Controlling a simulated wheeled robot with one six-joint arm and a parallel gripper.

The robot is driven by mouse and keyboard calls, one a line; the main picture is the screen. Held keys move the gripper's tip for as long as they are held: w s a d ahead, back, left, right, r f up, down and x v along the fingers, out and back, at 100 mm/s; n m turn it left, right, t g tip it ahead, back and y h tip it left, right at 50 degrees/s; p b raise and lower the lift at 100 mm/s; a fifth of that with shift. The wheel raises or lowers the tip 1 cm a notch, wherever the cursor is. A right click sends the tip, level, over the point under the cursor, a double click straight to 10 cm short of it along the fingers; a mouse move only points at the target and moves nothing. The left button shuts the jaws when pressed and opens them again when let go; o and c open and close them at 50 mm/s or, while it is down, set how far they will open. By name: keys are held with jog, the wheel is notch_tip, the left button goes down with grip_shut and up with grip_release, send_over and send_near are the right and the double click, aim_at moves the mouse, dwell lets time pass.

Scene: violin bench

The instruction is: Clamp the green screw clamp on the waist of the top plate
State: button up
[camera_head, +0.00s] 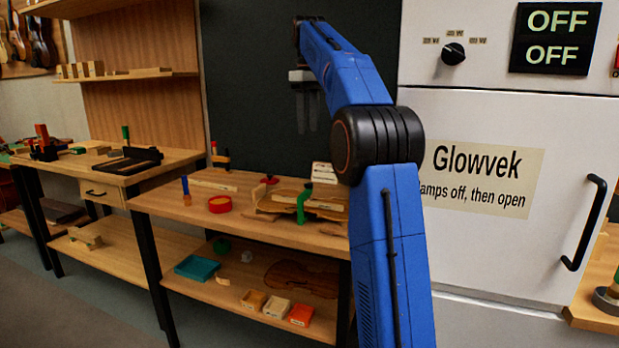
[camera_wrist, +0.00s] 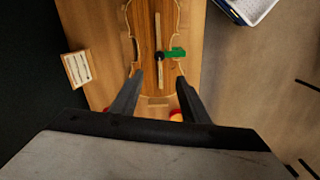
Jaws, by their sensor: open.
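The top plate (camera_wrist: 148,28) lies on the bench, with a long pale wooden strip (camera_wrist: 158,30) along its middle. The green screw clamp (camera_wrist: 176,53) sits at the plate's right edge near the waist, and its dark end reaches over the strip. In the head view the green clamp (camera_head: 304,204) stands upright at the near side of the plate (camera_head: 270,207). Whether it is tight cannot be told. My gripper (camera_wrist: 160,77) is open and empty, with its fingers above the plate, apart from the clamp. The head view shows my gripper (camera_head: 305,105) high above the bench, fingers down.
A red round container (camera_head: 220,204) and a blue upright tool (camera_head: 186,190) stand left on the bench (camera_head: 165,205). A small board with strips (camera_wrist: 78,69) lies left of the plate in the wrist view. A white cabinet (camera_head: 470,245) stands at the right.

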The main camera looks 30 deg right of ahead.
aim_at(309, 183)
notch_tip(309, 183, down, 17)
jog(key=shift+f, duration=0.2)
dwell(0.6)
grip_shut()
